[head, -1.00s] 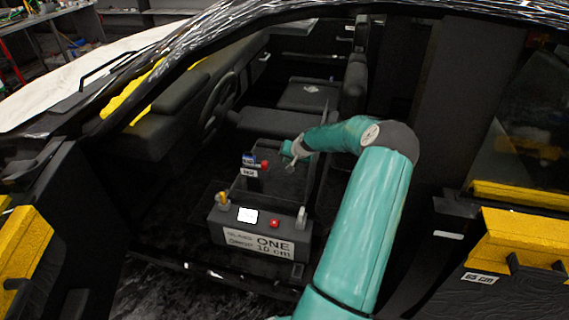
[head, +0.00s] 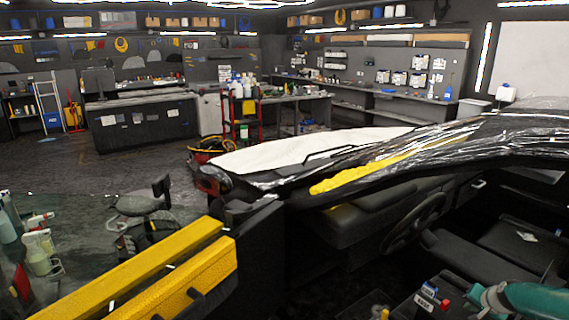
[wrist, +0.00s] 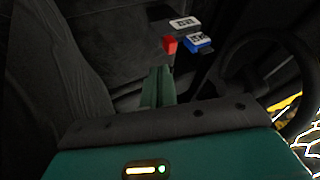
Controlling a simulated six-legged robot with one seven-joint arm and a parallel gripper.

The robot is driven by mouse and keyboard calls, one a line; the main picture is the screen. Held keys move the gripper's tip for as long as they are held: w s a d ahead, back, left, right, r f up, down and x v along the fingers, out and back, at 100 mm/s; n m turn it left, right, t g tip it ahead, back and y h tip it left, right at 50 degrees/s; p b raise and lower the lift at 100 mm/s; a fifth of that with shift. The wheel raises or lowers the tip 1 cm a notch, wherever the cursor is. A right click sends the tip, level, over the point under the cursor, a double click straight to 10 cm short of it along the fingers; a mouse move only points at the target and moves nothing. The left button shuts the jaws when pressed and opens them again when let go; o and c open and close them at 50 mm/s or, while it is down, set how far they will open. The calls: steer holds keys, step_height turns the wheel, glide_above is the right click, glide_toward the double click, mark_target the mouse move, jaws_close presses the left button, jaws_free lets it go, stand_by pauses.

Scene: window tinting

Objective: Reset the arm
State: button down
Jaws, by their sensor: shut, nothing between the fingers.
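My teal arm (head: 530,300) shows at the lower right corner of the head view, inside the car, with its end near a small labelled device. My gripper (wrist: 158,75) is in the middle of the wrist view, its teal fingers shut with nothing between them. The device's red knob (wrist: 169,45) is just beyond the fingertips, and its blue block with a white label (wrist: 198,42) is beside the knob. In the head view, the red knob (head: 444,305) and the blue block (head: 429,289) are left of my arm. Whether the fingers touch the knob cannot be told.
The car's steering wheel (head: 415,222) stands beyond the device. The yellow-edged open door (head: 150,275) is at the lower left. Open floor (head: 120,165) lies between.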

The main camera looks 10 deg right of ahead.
steer(key=a+r+n+g, duration=0.1)
steer(key=a+r+n, duration=0.1)
steer(key=a+r, duration=0.7)
steer(key=a+r+n+g, duration=0.1)
steer(key=a+r+n, duration=0.25)
steer(key=a, duration=0.95)
steer(key=a+r+n+g, duration=0.1)
steer(key=a+r+n, duration=0.1)
steer(key=a+r, duration=0.65)
steer(key=s+a+r+n+t, duration=0.1)
steer(key=s+a+r, duration=0.2)
steer(key=s+a, duration=0.7)
steer(key=s+a+r+n+y, duration=0.1)
steer(key=s+a+r+n, duration=0.1)
steer(key=s+a, duration=0.7)
steer(key=a+r, duration=0.1)
steer(key=a, duration=0.1)
steer(key=shift+s+a+t+y, duration=0.3)
steer(key=shift+s+t, duration=0.1)
steer(key=shift+n, duration=0.25)
